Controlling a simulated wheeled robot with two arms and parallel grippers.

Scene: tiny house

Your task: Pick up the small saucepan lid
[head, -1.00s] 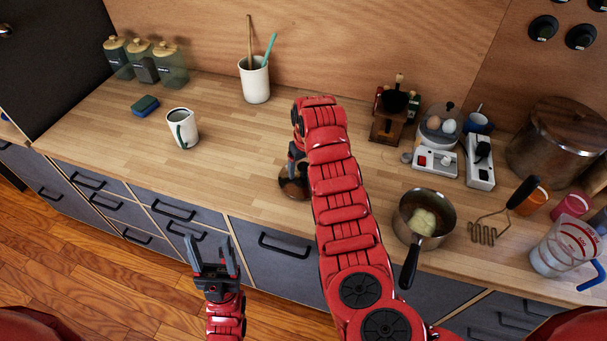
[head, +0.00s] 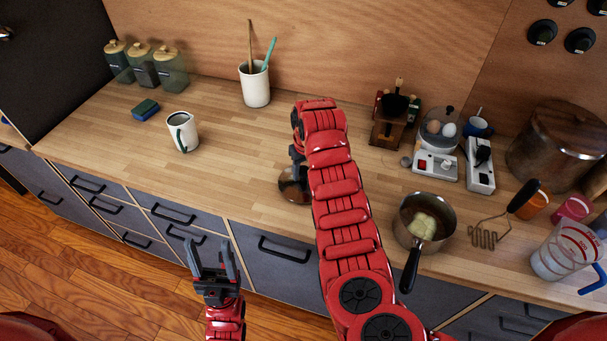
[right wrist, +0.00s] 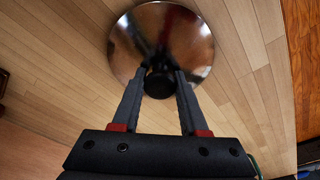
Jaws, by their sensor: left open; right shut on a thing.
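The small saucepan lid (right wrist: 180,38) is a shiny round metal lid with a dark knob. My right gripper (right wrist: 160,82) is shut on the lid's knob (right wrist: 159,84) in the right wrist view. In the head view, the lid (head: 292,188) shows at the counter, partly hidden behind my right arm and gripper (head: 297,160). I cannot tell whether its rim touches the wood. My left gripper (head: 214,262) is open and empty, in front of the drawers. The small saucepan (head: 424,222) stands uncovered to the right, with pale yellow lumps inside.
A whisk-like masher (head: 488,234), a measuring jug (head: 565,250) and a large pot (head: 560,140) crowd the right side. An egg cooker (head: 436,140) and a grinder (head: 390,125) stand behind. A mug (head: 182,130) and a utensil crock (head: 255,84) stand left. The counter's middle-left is clear.

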